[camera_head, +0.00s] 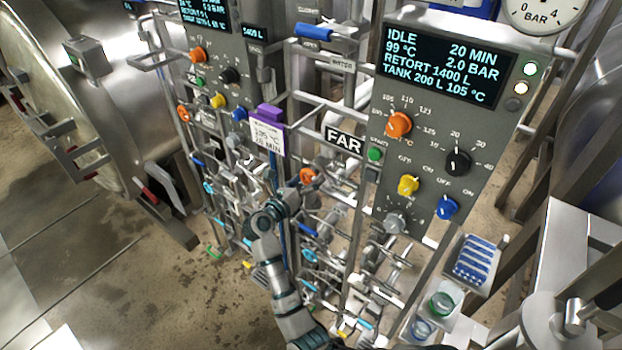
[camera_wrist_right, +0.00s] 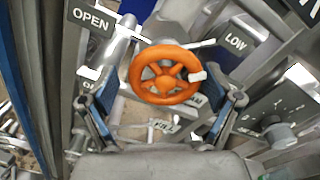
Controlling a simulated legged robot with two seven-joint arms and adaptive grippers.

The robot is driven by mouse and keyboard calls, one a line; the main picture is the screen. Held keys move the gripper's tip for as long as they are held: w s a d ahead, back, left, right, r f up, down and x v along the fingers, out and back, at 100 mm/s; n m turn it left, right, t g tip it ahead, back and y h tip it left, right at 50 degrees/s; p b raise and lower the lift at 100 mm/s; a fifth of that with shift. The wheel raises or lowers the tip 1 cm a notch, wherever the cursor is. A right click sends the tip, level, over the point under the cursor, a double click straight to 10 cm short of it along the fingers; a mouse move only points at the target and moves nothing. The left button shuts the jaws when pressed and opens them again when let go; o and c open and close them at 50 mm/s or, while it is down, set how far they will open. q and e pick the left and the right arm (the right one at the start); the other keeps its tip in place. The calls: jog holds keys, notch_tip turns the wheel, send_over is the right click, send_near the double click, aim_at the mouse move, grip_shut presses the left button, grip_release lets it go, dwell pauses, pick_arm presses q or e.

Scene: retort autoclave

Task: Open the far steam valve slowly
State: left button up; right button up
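The far steam valve appears to be the orange handwheel (camera_head: 307,175) below the FAR sign (camera_head: 344,141) on the right-hand panel. In the right wrist view the orange wheel (camera_wrist_right: 166,72) faces me, with spokes and a small white piece on its right rim. An OPEN sign (camera_wrist_right: 90,17) is at its upper left and a LOW sign (camera_wrist_right: 236,39) at its upper right. My right gripper (camera_head: 297,190) is close to the wheel. In the right wrist view its fingers (camera_wrist_right: 168,92) are spread to either side of the rim, with gaps visible. My left gripper is out of view.
The right-hand control panel (camera_head: 455,125) has a lit screen, an orange dial and other knobs. A similar panel (camera_head: 215,50) stands to the left, with another orange wheel (camera_head: 183,113). Pipes and small valves crowd around my right arm. Bare floor (camera_head: 150,270) lies at left.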

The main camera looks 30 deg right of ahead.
aim_at(306, 170)
jog(key=shift+a+r, duration=0.1)
jog(key=shift+a, duration=0.1)
jog(key=shift+r, duration=0.5)
notch_tip(306, 170, up, 8)
jog(key=shift+w+r, duration=0.1)
jog(key=shift+r, duration=0.1)
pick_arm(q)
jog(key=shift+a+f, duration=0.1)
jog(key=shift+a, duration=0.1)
pick_arm(e)
jog(key=shift+a+r, duration=0.3)
jog(key=shift+r, duration=0.05)
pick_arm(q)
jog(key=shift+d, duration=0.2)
pick_arm(e)
jog(key=shift+d+f, duration=0.1)
jog(key=shift+d, duration=0.25)
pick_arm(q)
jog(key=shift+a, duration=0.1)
pick_arm(e)
jog(key=shift+a, duration=0.25)
jog(key=shift+d, duration=0.1)
